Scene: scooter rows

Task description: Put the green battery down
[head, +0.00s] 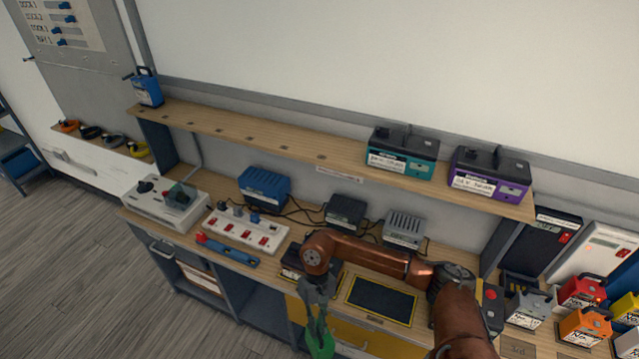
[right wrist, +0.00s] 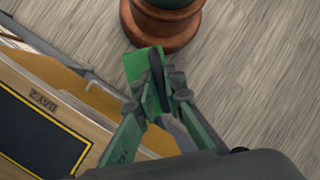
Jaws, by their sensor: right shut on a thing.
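The green battery (head: 320,345) is at the bottom of the head view, partly cut off by the frame edge. My right gripper (head: 318,312) is shut on its top part. In the right wrist view the green battery (right wrist: 136,64) shows between and beyond the fingers of my right gripper (right wrist: 158,92), with grey floor behind it. It hangs in front of the bench's front edge, clear of the bench top. My left gripper is not in view.
A black mat with a yellow border (head: 381,300) lies bare on the bench. A yellow drawer front (head: 352,338) is below. A power strip (head: 245,231), a blue tool (head: 228,250) and chargers stand left and behind. Red (head: 580,292) and orange (head: 585,327) batteries crowd the right.

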